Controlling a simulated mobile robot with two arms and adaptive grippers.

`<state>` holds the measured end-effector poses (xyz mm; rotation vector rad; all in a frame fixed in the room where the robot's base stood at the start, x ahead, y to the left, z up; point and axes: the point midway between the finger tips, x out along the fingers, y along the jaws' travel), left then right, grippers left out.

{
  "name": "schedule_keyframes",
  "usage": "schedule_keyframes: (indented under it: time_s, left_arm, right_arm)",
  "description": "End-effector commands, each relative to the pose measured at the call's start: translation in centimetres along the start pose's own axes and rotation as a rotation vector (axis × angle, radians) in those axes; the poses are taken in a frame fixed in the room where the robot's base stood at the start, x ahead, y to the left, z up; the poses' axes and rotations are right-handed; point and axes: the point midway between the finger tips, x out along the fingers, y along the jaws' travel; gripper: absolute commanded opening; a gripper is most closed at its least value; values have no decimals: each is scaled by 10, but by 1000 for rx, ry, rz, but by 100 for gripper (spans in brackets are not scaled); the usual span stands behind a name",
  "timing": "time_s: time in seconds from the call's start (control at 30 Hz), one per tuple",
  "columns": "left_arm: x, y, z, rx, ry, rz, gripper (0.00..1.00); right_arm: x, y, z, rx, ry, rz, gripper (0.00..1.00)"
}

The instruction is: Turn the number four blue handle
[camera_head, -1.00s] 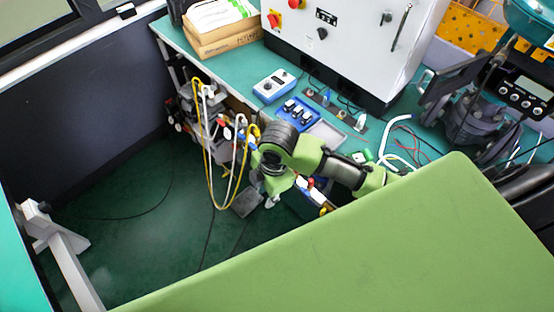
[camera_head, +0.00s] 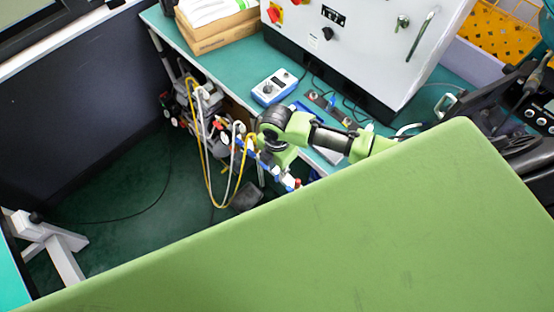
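My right arm reaches in from the right and bends at a green wrist (camera_head: 290,130) beside the bench's front edge. My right gripper (camera_head: 258,150) is small and mostly hidden around the wrist; its fingers cannot be made out. Just below it, a row of small blue handles (camera_head: 268,162) with white and red parts runs down to the right along a pipe. I cannot tell which handle is number four, nor whether the gripper touches one. My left gripper is not in view.
Yellow and white hoses (camera_head: 207,175) hang left of the wrist. A teal bench (camera_head: 232,68) carries a blue-and-white box (camera_head: 274,87) and a white control cabinet (camera_head: 375,45). A dark grey box (camera_head: 247,196) is below. Green floor (camera_head: 125,195) is open at left.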

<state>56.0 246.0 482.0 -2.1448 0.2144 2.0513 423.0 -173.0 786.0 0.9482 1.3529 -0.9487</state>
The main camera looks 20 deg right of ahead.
Motion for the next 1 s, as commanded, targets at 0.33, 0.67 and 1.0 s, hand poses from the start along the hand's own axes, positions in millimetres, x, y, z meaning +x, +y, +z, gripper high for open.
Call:
schedule_keyframes:
  time_s: [0.33, 0.67, 1.0]
  left_arm:
    - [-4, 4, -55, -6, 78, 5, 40]
    - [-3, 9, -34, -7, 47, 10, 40]
    - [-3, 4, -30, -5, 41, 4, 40]
  right_arm:
    - [49, 0, -1, 0, 1, -1, 24]
    - [55, 0, -1, -1, 1, 0, 24]
    - [54, 0, 0, 0, 1, 0, 0]
